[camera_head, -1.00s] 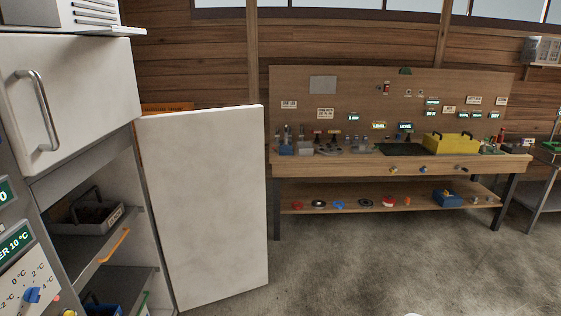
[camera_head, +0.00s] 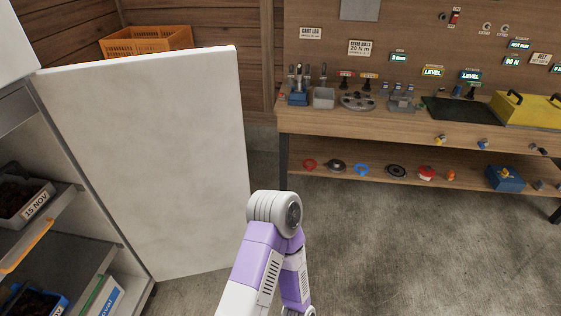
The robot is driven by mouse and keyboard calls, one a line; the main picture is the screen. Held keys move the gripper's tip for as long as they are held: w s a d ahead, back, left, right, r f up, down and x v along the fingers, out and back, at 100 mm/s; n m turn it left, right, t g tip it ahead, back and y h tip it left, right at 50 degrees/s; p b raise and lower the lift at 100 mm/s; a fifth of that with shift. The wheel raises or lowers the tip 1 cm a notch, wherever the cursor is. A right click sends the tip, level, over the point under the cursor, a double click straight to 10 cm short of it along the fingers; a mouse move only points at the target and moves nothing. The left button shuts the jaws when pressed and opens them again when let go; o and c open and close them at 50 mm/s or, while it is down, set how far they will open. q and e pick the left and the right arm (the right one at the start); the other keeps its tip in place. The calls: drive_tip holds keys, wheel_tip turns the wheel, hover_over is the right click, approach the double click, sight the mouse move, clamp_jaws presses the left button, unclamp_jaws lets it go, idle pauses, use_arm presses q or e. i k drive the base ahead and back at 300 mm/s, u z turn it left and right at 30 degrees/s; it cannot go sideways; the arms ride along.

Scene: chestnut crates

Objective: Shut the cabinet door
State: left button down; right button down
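The cabinet door (camera_head: 150,165) is a plain white panel standing wide open at the left, its left edge by the cabinet and its free edge near the middle. The open cabinet (camera_head: 100,255) shows at the far left, with shelves holding trays. One of my arms, purple and white, rises from the bottom middle and bends in front of the door's lower right part. I cannot tell from the picture whether it touches the door. Neither gripper shows in the view.
A wooden workbench (camera_head: 420,135) with tools and a yellow toolbox (camera_head: 530,112) stands along the back wall. An orange crate (camera_head: 146,41) shows behind the door's top. A tray labelled 15 NOV (camera_head: 38,208) sits on a cabinet shelf. Concrete floor (camera_head: 410,260) is clear at the right.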

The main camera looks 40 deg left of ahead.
sight(159, 138)
drive_tip(key=u, duration=0.45)
drive_tip(key=i, duration=1.65)
drive_tip(key=u, duration=2.05)
drive_tip(key=i, duration=1.1)
drive_tip(key=u, duration=0.3)
